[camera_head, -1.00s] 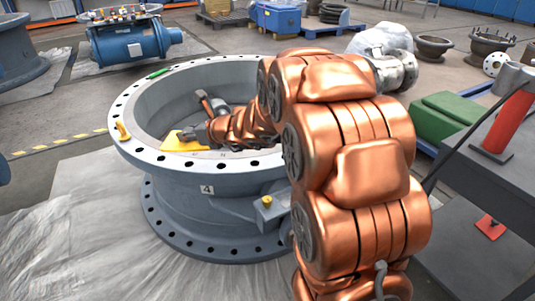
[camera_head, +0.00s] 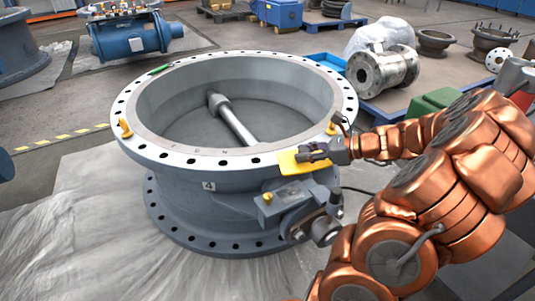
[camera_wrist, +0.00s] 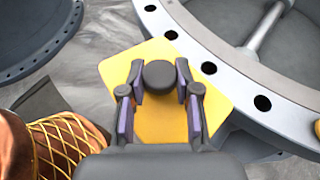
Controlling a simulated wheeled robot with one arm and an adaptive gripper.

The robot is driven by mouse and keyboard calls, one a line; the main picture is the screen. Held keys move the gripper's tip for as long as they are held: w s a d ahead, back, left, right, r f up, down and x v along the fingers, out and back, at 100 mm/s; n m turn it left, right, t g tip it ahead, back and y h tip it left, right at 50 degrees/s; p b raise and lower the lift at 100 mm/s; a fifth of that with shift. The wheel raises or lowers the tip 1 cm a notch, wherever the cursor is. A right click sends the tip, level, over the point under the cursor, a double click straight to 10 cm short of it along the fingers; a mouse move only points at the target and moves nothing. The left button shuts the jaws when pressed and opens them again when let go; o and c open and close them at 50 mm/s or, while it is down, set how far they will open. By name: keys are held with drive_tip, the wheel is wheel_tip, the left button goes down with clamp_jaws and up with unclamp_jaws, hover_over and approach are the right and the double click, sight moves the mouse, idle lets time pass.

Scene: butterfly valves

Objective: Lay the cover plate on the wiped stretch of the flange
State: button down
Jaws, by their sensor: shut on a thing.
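The yellow cover plate (camera_head: 298,163) is held by a dark round knob (camera_wrist: 159,76) on its top. My gripper (camera_head: 313,153) is shut on that knob, seen from the right side in the head view and between the purple-lined fingers in the wrist view. The plate (camera_wrist: 120,71) appears over the near-right outer edge of the valve's flange (camera_head: 226,160). Whether it touches the flange or hovers above it I cannot tell. In the wrist view, the flange (camera_wrist: 284,84) with its bolt holes runs down the right.
A yellow fitting (camera_head: 125,128) stands on the flange's left and another (camera_head: 331,128) near my gripper. A green item (camera_head: 160,70) lies on the far-left rim. A grey actuator (camera_head: 303,207) juts out below the plate. A shaft (camera_head: 232,121) crosses the bore.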

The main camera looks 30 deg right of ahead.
drive_tip(key=shift+s+d+f, duration=0.2)
drive_tip(key=shift+s+d, duration=0.1)
drive_tip(key=shift+s, duration=0.25)
drive_tip(key=shift+f, duration=0.15)
drive_tip(key=b, duration=0.5)
hover_over(269, 155)
drive_tip(key=shift+w+f, duration=0.1)
drive_tip(key=shift+f, duration=0.6)
wheel_tip(269, 155, down, 4)
drive_tip(key=b, duration=0.2)
drive_tip(key=shift+r+b, duration=0.15)
drive_tip(key=shift+b, duration=0.2)
drive_tip(key=shift+r, duration=0.15)
drive_tip(key=c, duration=0.8)
unclamp_jaws()
